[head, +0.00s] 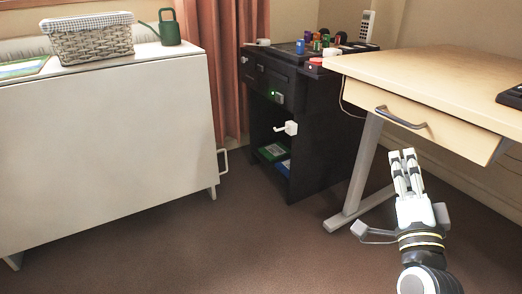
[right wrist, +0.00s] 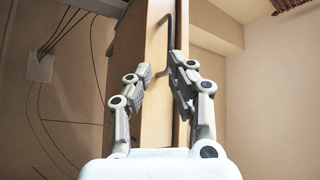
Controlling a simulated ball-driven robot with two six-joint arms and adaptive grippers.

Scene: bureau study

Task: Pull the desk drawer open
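The desk drawer (head: 440,119) is a pale wood front under the top of the desk (head: 440,75), with a dark grey bar handle (head: 401,119). I cannot tell whether the drawer stands slightly out. My right gripper (head: 402,154) is just below and in front of the handle, apart from it, fingers pointing up towards it. In the right wrist view, my right gripper (right wrist: 160,68) has its fingers apart with nothing held between them. The handle (right wrist: 171,28) shows beyond the fingertips, on the drawer front (right wrist: 159,45). My left gripper is not in view.
A grey desk leg (head: 360,170) stands left of my right gripper. A black cabinet (head: 310,120) with small items on top is behind it. A white cabinet (head: 110,150) carrying a basket (head: 90,42) and green watering can (head: 166,30) is at left. The middle floor is clear.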

